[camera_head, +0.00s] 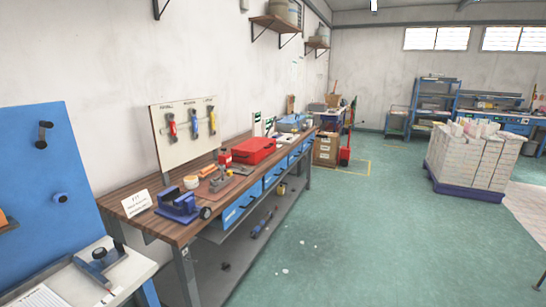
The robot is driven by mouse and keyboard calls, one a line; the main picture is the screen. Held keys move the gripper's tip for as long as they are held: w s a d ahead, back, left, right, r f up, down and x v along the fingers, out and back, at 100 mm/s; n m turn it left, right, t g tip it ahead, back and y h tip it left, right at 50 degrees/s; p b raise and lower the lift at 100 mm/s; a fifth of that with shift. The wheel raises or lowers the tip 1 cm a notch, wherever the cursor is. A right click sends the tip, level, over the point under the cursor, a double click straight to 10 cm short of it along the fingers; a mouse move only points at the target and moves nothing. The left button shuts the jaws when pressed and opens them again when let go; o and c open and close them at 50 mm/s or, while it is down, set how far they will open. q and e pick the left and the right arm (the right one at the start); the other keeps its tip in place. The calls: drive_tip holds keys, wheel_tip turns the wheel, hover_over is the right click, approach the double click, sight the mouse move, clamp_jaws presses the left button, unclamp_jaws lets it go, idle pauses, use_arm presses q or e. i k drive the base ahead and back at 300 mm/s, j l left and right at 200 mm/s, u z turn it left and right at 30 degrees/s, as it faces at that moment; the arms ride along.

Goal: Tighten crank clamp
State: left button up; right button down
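A blue vise-like clamp (178,206) stands on the near end of the wooden workbench (135,205). A dark round knob or crank end (206,213) shows at its right side, at the bench's front edge. A second, grey-blue clamp-like device (100,262) with a dark knob sits on a white table at the lower left. I cannot tell which of the two is the crank clamp, or how tight either jaw is. Neither of my grippers is in view.
A blue panel (45,190) with dark handles stands at the left. The bench also holds a small sign (136,203), a red case (254,150) and a tool board (185,125).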

sight(61, 198)
drive_tip(key=u, duration=2.55)
